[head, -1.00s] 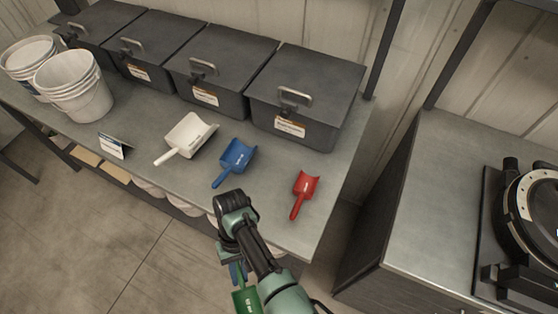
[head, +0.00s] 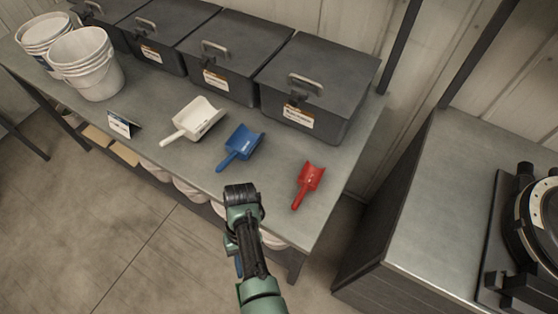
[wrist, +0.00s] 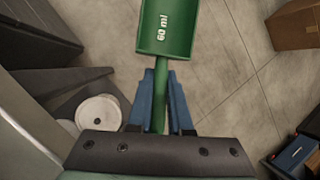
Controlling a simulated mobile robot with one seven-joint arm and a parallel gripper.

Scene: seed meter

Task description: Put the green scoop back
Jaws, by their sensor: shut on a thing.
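The green scoop (wrist: 168,28), marked "60 ml", shows in the wrist view, its handle between the blue fingers of my gripper (wrist: 161,95). My gripper is shut on that handle. The scoop is over the floor, apart from the table. In the head view my arm hides the scoop, and only a bit of a blue finger (head: 239,266) shows in front of the table's front edge. On the table (head: 270,187) lie a white scoop (head: 196,119), a blue scoop (head: 240,145) and a red scoop (head: 309,182), side by side.
Several dark lidded bins (head: 318,75) line the back of the table. White buckets (head: 88,65) and a small sign (head: 122,125) stand at the left. A second counter (head: 445,200) with a round device (head: 545,215) is at the right. A cardboard box (wrist: 295,25) sits on the floor.

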